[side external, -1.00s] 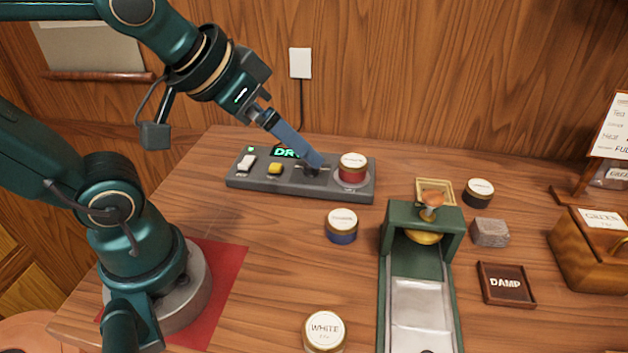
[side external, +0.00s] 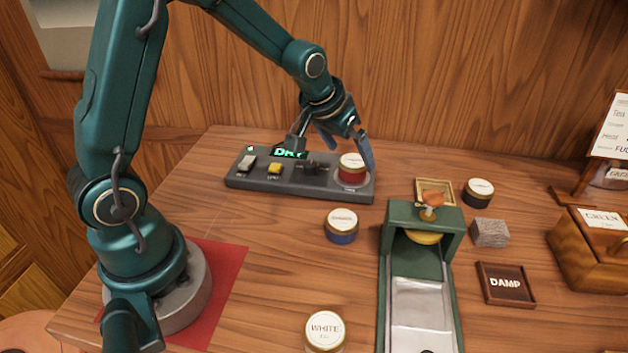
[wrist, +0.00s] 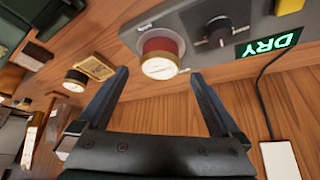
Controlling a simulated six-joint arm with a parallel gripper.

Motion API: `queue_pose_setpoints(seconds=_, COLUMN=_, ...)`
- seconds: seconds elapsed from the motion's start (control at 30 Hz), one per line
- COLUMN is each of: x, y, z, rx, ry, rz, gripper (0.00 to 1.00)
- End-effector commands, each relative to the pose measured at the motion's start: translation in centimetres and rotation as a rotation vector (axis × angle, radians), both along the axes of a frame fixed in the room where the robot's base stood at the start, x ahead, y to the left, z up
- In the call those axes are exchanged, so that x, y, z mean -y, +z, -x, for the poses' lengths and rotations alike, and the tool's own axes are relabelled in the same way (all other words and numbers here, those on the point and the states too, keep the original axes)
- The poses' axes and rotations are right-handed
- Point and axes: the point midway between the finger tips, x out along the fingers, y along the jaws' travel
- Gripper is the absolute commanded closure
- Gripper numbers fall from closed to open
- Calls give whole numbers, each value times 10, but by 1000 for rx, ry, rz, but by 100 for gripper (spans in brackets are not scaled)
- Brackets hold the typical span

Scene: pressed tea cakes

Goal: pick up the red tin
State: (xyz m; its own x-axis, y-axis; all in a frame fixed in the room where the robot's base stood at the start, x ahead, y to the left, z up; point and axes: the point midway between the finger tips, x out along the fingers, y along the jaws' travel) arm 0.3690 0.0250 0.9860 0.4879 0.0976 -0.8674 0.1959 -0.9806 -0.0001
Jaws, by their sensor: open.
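The red tin (side external: 351,172), with a gold rim and a pale labelled lid, stands upright on the round pad at the right end of the grey control panel (side external: 243,183). It also shows in the wrist view (wrist: 160,57), ahead of the fingers. My gripper (side external: 347,150) is open at the tin, with one blue finger to the right of it and the other behind and to the left in the side view. In the wrist view my gripper (wrist: 160,80) has its fingers wide apart, with the tin just beyond the gap between their tips. I cannot tell whether a finger touches it.
The panel has a dark knob (side external: 312,168), a yellow button (side external: 275,168) and a lit DRY display (side external: 290,152). A blue tin (side external: 341,227) stands in front. A green press (side external: 392,240) is to the right. A white-labelled tin (side external: 325,330) stands near the front edge.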

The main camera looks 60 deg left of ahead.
Motion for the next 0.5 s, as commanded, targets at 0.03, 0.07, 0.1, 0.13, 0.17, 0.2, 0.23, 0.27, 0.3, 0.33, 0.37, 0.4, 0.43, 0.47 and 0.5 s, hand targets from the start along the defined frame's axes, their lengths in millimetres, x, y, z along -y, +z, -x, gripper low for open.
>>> queue_pose_setpoints(seconds=0.03, x=0, y=-5, z=-2, rx=-4, ry=0, rz=1, gripper=0)
queue_pose_setpoints(seconds=0.07, x=-1, y=-8, z=-4, rx=-4, ry=0, rz=1, gripper=0)
queue_pose_setpoints(seconds=0.1, x=-1, y=-12, z=-6, rx=-3, ry=0, rz=1, gripper=0)
queue_pose_setpoints(seconds=0.13, x=-1, y=-16, z=-7, rx=-4, ry=0, rz=1, gripper=0)
queue_pose_setpoints(seconds=0.17, x=-2, y=-19, z=-9, rx=-4, ry=0, rz=1, gripper=0)
queue_pose_setpoints(seconds=0.2, x=-2, y=-22, z=-11, rx=-3, ry=-1, rz=0, gripper=0)
queue_pose_setpoints(seconds=0.23, x=-2, y=-25, z=-13, rx=-3, ry=-1, rz=0, gripper=0)
queue_pose_setpoints(seconds=0.27, x=-3, y=-27, z=-14, rx=-3, ry=-1, rz=0, gripper=0)
queue_pose_setpoints(seconds=0.3, x=-3, y=-30, z=-16, rx=-3, ry=-1, rz=0, gripper=0)
queue_pose_setpoints(seconds=0.33, x=-3, y=-31, z=-17, rx=-1, ry=-1, rz=0, gripper=0)
queue_pose_setpoints(seconds=0.37, x=-3, y=-33, z=-18, rx=-1, ry=-1, rz=1, gripper=0)
queue_pose_setpoints(seconds=0.4, x=-3, y=-35, z=-19, rx=-2, ry=-1, rz=1, gripper=0)
queue_pose_setpoints(seconds=0.43, x=-4, y=-36, z=-20, rx=-1, ry=-1, rz=1, gripper=0)
queue_pose_setpoints(seconds=0.47, x=-4, y=-36, z=-20, rx=-1, ry=-1, rz=1, gripper=0)
queue_pose_setpoints(seconds=0.5, x=-4, y=-37, z=-20, rx=0, ry=-1, rz=0, gripper=0)
